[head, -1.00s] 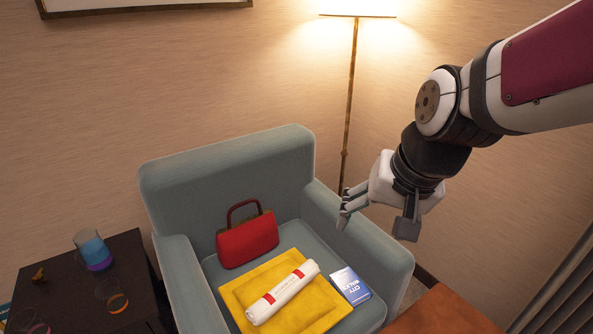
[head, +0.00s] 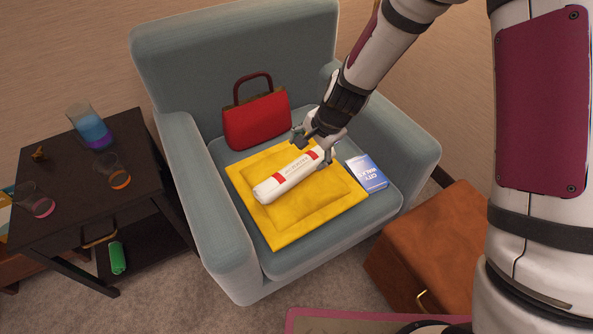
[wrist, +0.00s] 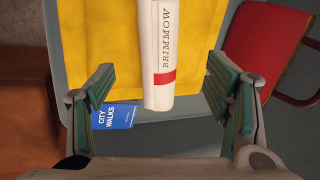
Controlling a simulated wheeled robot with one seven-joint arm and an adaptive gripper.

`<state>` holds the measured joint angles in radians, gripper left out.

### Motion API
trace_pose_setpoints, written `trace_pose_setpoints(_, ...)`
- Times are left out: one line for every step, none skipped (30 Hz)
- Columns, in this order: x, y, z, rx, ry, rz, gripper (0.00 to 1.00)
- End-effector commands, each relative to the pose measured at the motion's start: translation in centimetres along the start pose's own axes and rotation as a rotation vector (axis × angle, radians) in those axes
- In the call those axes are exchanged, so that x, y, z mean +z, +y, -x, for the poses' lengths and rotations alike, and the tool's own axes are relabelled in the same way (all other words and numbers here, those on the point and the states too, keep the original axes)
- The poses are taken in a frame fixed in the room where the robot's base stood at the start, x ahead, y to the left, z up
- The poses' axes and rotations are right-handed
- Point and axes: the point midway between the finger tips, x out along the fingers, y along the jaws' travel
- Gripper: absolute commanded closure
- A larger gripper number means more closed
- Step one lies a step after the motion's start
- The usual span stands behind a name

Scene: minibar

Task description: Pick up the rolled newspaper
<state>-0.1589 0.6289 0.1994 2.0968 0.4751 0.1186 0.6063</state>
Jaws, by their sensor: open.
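The rolled newspaper (head: 285,180) is a white roll with red bands, lying on a yellow cushion (head: 276,229) on the seat of the blue-grey armchair. My gripper (head: 318,143) is open at the roll's upper right end in the head view. In the wrist view the newspaper (wrist: 160,50) points down between my two open fingers (wrist: 168,95), its near end a little beyond them. I see a gap on both sides, and the fingers do not appear to touch it. My gripper partly hides the roll's end in the head view.
A red handbag (head: 257,121) stands behind the cushion. A blue "City Walks" book (head: 367,173) lies to the right, close to my gripper. The chair's arms (head: 207,213) flank the seat. A dark side table (head: 70,205) with glasses stands left, a brown cabinet (head: 420,245) right.

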Motion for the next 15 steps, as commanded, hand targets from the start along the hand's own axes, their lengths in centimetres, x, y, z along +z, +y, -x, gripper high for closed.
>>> trace_pose_setpoints(0.1,0.1,-1.2,0.003,-0.003,0.000,0.28)
trace_pose_setpoints(0.1,0.2,-1.8,0.003,-0.004,0.001,0.28)
trace_pose_setpoints(0.1,0.1,-2.6,0.003,-0.003,0.001,0.28)
trace_pose_setpoints(0.1,0.1,-3.2,0.002,-0.003,0.002,0.28)
trace_pose_setpoints(0.1,0.1,-3.8,0.003,-0.004,0.002,0.28)
trace_pose_setpoints(0.1,0.1,-4.4,0.003,-0.004,0.002,0.28)
trace_pose_setpoints(0.1,0.1,-4.9,0.003,-0.004,0.002,0.28)
trace_pose_setpoints(0.1,0.1,-5.3,0.002,-0.003,0.002,0.28)
trace_pose_setpoints(0.1,0.1,-5.8,0.001,-0.002,0.003,0.28)
trace_pose_setpoints(0.1,0.1,-6.1,0.001,-0.002,0.003,0.28)
trace_pose_setpoints(0.1,0.1,-6.4,0.002,-0.002,0.003,0.28)
trace_pose_setpoints(0.1,0.1,-6.6,0.002,-0.002,0.003,0.28)
trace_pose_setpoints(0.1,0.1,-6.7,0.001,-0.002,0.003,0.28)
trace_pose_setpoints(0.1,0.1,-6.8,0.001,-0.002,0.003,0.28)
trace_pose_setpoints(0.1,0.1,-6.9,0.001,-0.002,0.003,0.28)
